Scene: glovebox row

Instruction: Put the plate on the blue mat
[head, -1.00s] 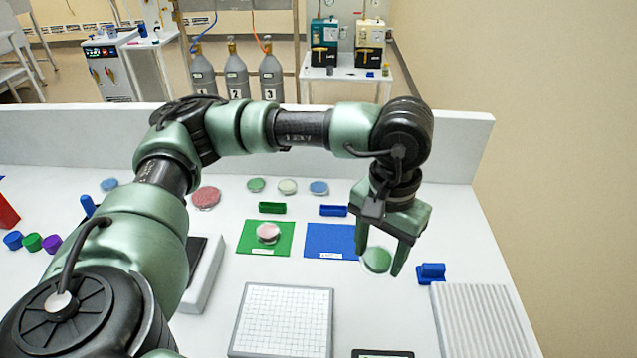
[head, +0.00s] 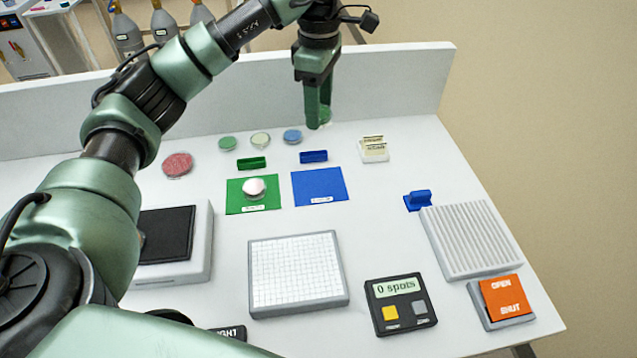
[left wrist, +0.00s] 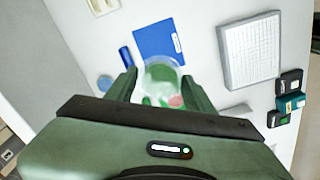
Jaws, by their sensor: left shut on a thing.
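The blue mat (head: 320,187) lies bare on the bench and also shows in the left wrist view (left wrist: 157,40). My left gripper (head: 318,120) is shut on a clear round plate with a green face (head: 325,116). In the head view it appears behind the blue mat, before the back wall, and looks raised. In the left wrist view the plate (left wrist: 162,76) sits between the fingertips (left wrist: 159,77), its near part overlapping coloured shapes seen beyond it. My right gripper is out of view.
A green mat (head: 235,206) bears a pink-white plate (head: 254,187). Green (head: 228,143), cream (head: 260,140) and blue (head: 292,136) plates stand behind, with a red plate (head: 177,165) left. Blue (head: 313,156) and green (head: 251,163) blocks sit behind the mats. A grid pad (head: 297,272) lies in front.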

